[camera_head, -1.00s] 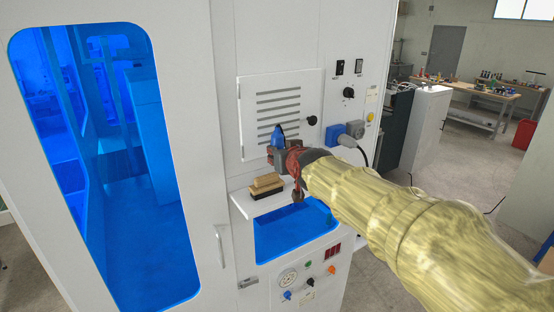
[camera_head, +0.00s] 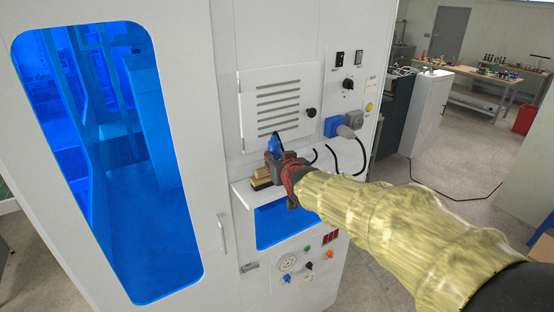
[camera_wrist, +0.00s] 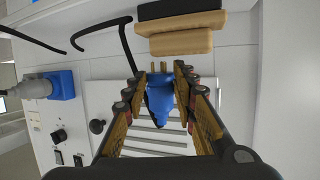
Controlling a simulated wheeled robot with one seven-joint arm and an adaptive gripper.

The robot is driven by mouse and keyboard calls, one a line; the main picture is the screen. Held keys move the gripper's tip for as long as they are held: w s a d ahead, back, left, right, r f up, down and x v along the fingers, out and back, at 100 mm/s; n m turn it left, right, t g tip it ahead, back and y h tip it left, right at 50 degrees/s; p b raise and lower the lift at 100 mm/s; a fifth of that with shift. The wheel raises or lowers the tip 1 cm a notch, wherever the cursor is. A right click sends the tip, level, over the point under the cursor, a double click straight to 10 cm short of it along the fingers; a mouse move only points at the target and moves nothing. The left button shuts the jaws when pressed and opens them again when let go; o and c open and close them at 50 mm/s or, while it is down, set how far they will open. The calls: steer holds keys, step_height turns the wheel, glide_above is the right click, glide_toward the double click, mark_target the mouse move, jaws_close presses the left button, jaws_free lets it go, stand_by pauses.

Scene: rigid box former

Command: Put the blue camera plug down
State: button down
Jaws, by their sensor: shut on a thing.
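The blue camera plug (camera_head: 274,146) is held in my gripper (camera_head: 284,165) just above the white shelf (camera_head: 243,190) on the machine front. In the wrist view the blue plug (camera_wrist: 160,92) sits between the two fingers of my gripper (camera_wrist: 166,78), with its brass prongs pointing up in the picture toward the wooden blocks. A black cable shows beside the plug. My gripper hides part of the plug in the head view. I cannot tell whether the plug touches the shelf.
A wood-and-black brush or block (camera_head: 261,180) lies on the shelf, left of my gripper; it also shows in the wrist view (camera_wrist: 180,42). A blue socket with a grey plug (camera_head: 334,126) is on the panel to the right. A vented door (camera_head: 278,104) stands behind.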

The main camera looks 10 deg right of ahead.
steer(key=shift+f+b, duration=0.7)
steer(key=shift+b, duration=0.1)
